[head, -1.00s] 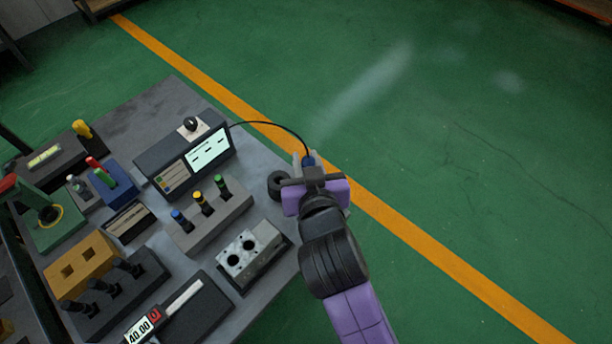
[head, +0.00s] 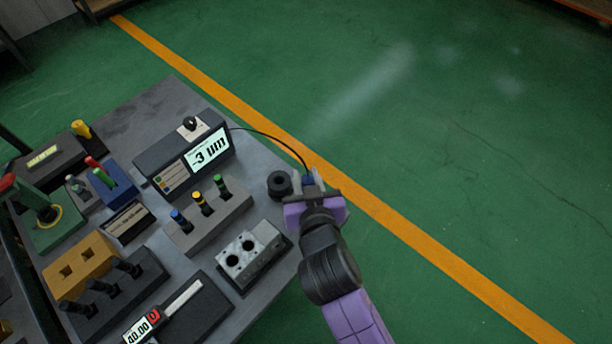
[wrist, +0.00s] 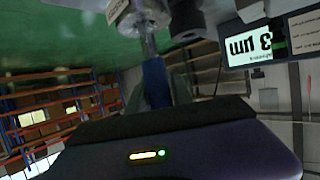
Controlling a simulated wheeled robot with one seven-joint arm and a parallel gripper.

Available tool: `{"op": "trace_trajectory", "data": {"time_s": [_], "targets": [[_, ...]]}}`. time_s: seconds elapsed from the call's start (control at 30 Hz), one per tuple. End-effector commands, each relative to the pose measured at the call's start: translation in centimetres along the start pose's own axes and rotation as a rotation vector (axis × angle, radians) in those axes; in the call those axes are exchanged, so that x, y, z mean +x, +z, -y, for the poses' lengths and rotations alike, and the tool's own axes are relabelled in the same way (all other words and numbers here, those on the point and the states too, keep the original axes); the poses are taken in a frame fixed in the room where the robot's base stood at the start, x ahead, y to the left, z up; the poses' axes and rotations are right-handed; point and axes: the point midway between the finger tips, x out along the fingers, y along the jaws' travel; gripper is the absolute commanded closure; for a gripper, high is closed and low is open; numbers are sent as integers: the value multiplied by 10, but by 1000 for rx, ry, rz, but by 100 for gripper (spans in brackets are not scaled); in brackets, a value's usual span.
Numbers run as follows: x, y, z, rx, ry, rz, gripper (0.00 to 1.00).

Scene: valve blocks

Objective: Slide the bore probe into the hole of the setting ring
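My gripper (head: 310,182) is shut on the blue handle of the bore probe (head: 307,179), above the right edge of the bench. In the wrist view the blue handle (wrist: 156,82) sits between the fingers, and its metal stem runs to a pale metal ring-like piece with a white label, seemingly the setting ring (wrist: 150,14). The stem's tip is not visible and appears to be inside that piece; the exact depth cannot be told. In the head view my gripper hides this spot. A cable links the probe to the gauge box, whose display (head: 207,155) reads -3 µm.
A black round piece with a hole (head: 280,184) stands just left of my gripper, and a dark cylinder (wrist: 187,20) shows beside the stem. A block with coloured plugs (head: 205,215) and a metal two-hole block (head: 248,255) stand nearby. Green floor lies right of the bench.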

Motion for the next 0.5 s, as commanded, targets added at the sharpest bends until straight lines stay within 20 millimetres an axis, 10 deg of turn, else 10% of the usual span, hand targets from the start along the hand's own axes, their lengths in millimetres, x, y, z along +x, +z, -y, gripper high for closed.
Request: {"op": "trace_trajectory", "data": {"time_s": [0.5], "targets": [[-5,-3,0,-1,0,0,55]]}}
